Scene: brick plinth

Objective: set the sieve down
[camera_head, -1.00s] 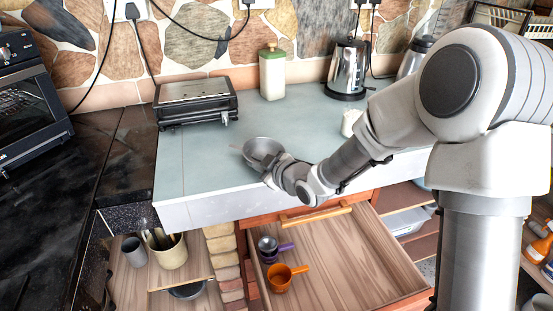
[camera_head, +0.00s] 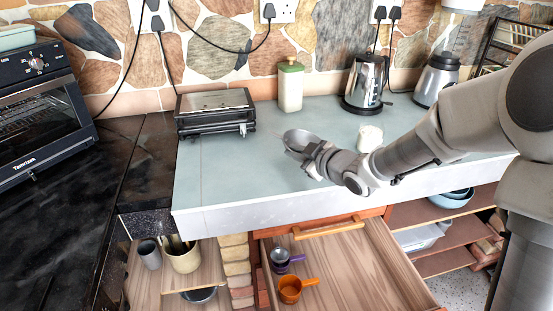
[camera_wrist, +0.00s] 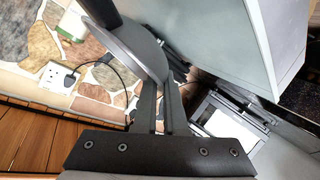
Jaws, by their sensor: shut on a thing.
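The sieve (camera_head: 297,139) is a grey metal bowl shape over the pale green worktop (camera_head: 240,178), in the middle of the head view. It looks tilted, and I cannot tell whether it touches the worktop. My gripper (camera_head: 311,152) is shut on its near right side. In the wrist view the sieve (camera_wrist: 140,52) is a large dark grey curved shape above the jaws, with its edge meeting the fingers of my gripper (camera_wrist: 165,85).
Below, an open drawer (camera_head: 350,265) holds an orange pan (camera_head: 290,290). The worktop's front left is clear.

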